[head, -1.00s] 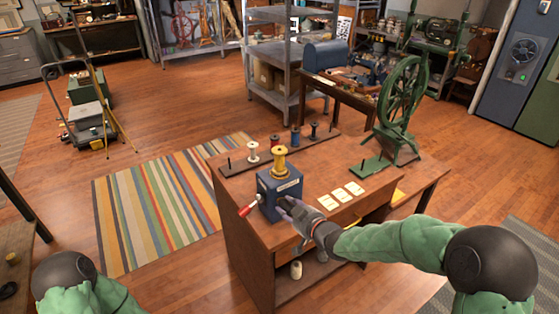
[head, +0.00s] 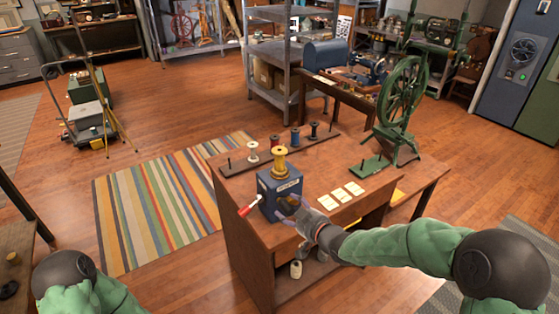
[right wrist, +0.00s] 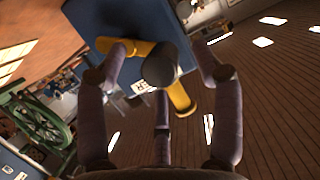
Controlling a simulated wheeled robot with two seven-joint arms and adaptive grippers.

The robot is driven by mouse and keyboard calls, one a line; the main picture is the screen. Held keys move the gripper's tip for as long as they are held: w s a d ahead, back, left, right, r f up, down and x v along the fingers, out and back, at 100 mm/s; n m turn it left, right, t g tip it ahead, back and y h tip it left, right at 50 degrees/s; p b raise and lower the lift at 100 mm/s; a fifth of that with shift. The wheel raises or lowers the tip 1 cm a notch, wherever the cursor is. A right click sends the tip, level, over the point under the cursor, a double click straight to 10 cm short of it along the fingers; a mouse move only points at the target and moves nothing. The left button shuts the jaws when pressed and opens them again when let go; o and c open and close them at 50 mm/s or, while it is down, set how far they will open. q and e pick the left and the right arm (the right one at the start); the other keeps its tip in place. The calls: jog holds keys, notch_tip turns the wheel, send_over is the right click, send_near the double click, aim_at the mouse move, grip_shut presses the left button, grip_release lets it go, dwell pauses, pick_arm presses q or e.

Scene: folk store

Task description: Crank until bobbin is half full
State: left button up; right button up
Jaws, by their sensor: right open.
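A blue box-shaped winder (head: 268,203) stands on the wooden desk (head: 345,215), with a yellow bobbin (head: 280,162) upright on top. How full the bobbin is I cannot tell. A red-tipped lever (head: 249,206) sticks out on the box's left side. My right gripper (head: 303,217) is open and empty beside the box's right face. In the right wrist view its spread fingers surround a dark round knob (right wrist: 161,66) on a yellow crank arm (right wrist: 118,46), with no clear grip on it. The blue box (right wrist: 130,18) is behind. My left gripper is out of view.
A rack with several spools (head: 295,136) lies along the desk's back edge. White cards (head: 337,195) lie right of the box. A green spinning wheel (head: 400,103) stands at the far right. A pale spool (head: 296,269) sits in the open shelf below.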

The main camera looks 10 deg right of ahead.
jog(key=p+v, duration=0.2)
jog(key=v, duration=0.5)
dwell(0.6)
jog(key=shift+s, duration=0.1)
jog(key=s+a+f+m+g, duration=0.2)
jog(key=s+f+g, duration=0.15)
jog(key=f, duration=0.55)
jog(key=s+a+f+m+g+h+p, duration=0.1)
jog(key=s+a+f+g, duration=0.3)
jog(key=f, duration=0.5)
jog(key=s+a+f+m+g, duration=0.15)
jog(key=s+f, duration=0.35)
jog(key=f, duration=0.5)
jog(key=s+a+f+m+g, duration=0.2)
jog(key=s+f+g, duration=0.2)
jog(key=s, duration=0.6)
jog(key=shift+s+x, duration=0.3)
jog(key=shift+x, duration=0.85)
